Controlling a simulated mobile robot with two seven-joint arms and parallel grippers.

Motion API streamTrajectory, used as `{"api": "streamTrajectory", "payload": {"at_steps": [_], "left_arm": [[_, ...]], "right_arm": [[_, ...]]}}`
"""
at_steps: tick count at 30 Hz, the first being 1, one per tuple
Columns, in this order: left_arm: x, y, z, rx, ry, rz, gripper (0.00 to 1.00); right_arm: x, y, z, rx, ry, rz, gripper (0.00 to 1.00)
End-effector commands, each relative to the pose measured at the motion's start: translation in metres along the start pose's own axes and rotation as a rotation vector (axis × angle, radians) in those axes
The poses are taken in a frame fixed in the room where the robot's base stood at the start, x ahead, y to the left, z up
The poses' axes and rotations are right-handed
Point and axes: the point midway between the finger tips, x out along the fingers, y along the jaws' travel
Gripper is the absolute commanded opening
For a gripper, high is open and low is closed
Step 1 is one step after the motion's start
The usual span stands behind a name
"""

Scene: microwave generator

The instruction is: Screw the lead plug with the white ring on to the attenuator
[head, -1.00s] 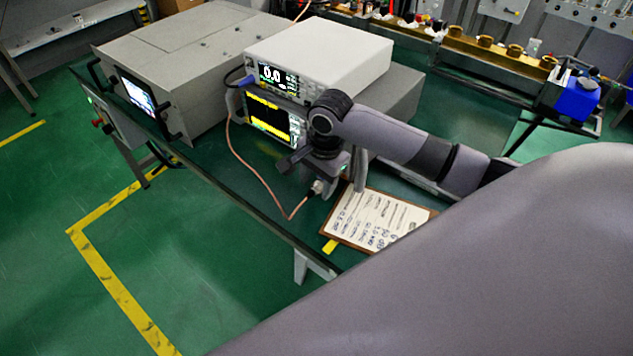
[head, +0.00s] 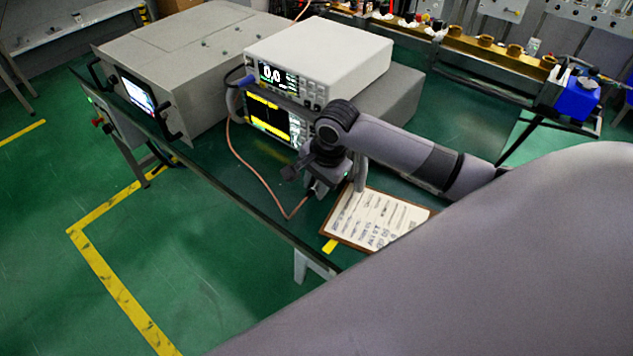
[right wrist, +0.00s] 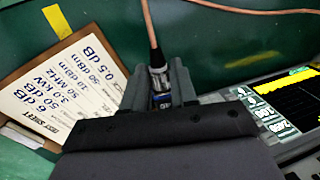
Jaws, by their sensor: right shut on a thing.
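My right gripper (head: 318,186) is in front of the stacked instruments, low over the bench's front edge. In the right wrist view its fingers (right wrist: 161,88) are shut on a silver lead plug (right wrist: 158,72). A copper-coloured lead (right wrist: 152,30) runs away from the plug, and it also shows in the head view (head: 267,187), looping up to the instruments. A small blue part (right wrist: 163,101) shows between the fingers, below the plug; I cannot tell whether it is the attenuator. No white ring can be made out clearly. My left gripper is not in view.
A white instrument (head: 330,55) reading 0.0 stands on another with a yellow-trace screen (head: 268,120). A framed test sheet (head: 378,218) lies right of the gripper. A grey cabinet (head: 185,60) stands at left. The green floor in front is clear.

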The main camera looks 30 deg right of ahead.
Motion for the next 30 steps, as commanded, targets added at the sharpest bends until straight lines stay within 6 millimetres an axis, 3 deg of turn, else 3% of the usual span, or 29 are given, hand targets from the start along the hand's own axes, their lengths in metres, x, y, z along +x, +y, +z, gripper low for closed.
{"api": "streamTrajectory", "payload": {"at_steps": [18,30], "left_arm": [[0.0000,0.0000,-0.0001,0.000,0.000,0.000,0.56],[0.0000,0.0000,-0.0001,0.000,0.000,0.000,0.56]], "right_arm": [[0.0023,0.0102,0.0003,0.001,-0.001,-0.424,0.00],[0.0030,0.0111,0.0001,-0.001,0.000,-0.541,0.00]]}}
